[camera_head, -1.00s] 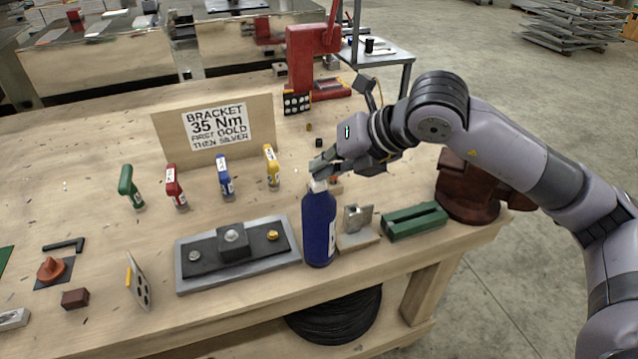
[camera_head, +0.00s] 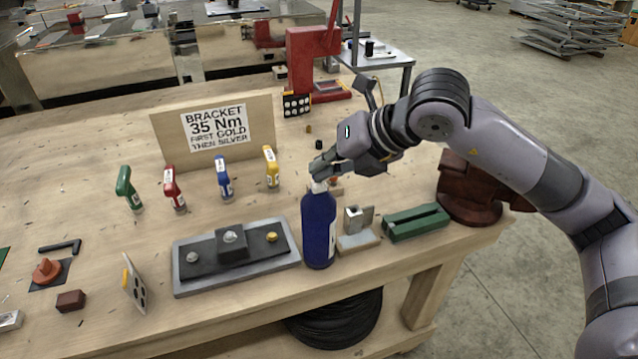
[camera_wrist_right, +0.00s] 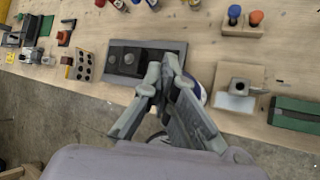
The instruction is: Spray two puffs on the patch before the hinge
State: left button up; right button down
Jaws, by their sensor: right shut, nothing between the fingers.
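A blue bottle (camera_head: 319,230) with a white top stands upright at the bench's front edge. My right gripper (camera_head: 322,170) is shut and empty, with its fingertips at the bottle's top; I cannot tell if they touch it. In the right wrist view the shut fingers (camera_wrist_right: 162,68) hide most of the bottle. A small metal hinge (camera_head: 357,218) stands on a wooden block (camera_head: 357,242) just right of the bottle. In the right wrist view a pale patch (camera_wrist_right: 234,103) shows on that block in front of the hinge (camera_wrist_right: 243,86). My left gripper is out of view.
A grey fixture tray (camera_head: 190,284) lies left of the bottle, a green block (camera_head: 416,222) right of the hinge. Several small coloured spray-shaped tools stand behind, before a bracket sign (camera_head: 214,130). A red press (camera_head: 308,62) stands at the back.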

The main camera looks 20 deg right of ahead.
jog(key=shift+r, duration=0.2)
jog(key=shift+r+p, duration=1.65)
jog(key=shift+r, duration=1.3)
jog(key=shift+a, duration=0.1)
